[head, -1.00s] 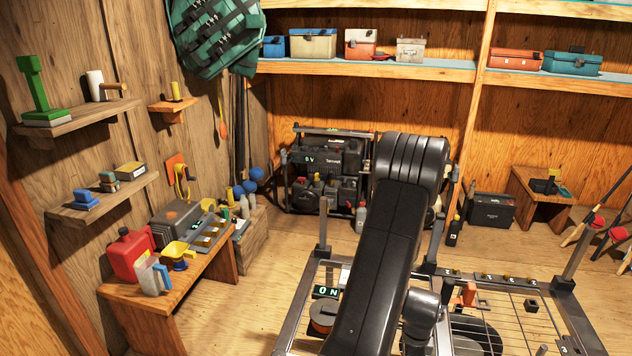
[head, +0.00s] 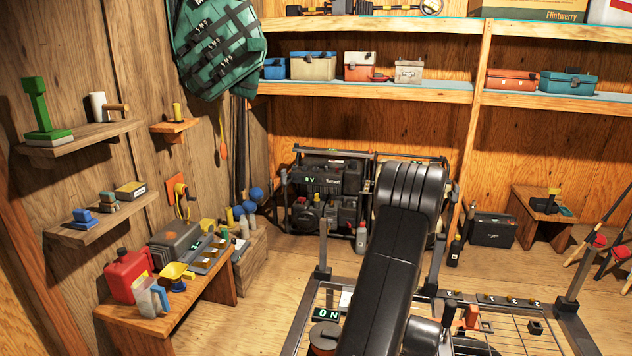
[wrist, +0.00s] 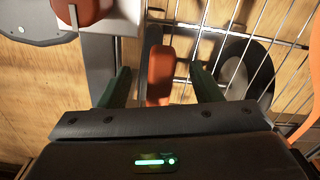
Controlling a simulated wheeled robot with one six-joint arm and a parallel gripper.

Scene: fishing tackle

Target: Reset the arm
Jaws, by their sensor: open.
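My arm rises through the middle of the head view and hides part of the metal frame behind it. My gripper (wrist: 160,88) shows in the wrist view with its two dark green fingers spread apart. It is open and nothing is held between the fingers. An orange-red handle (wrist: 160,74) lies between and beyond the fingertips, and I cannot tell how far below them it is. In the head view an orange-red handle (head: 472,317) stands beside my arm.
A low metal frame with a wire grid (head: 515,318) surrounds my arm. A wooden bench (head: 170,322) with a red can (head: 128,276) stands at the left. Tackle boxes sit on the back shelf (head: 360,90). Bare floor (head: 250,318) lies between bench and frame.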

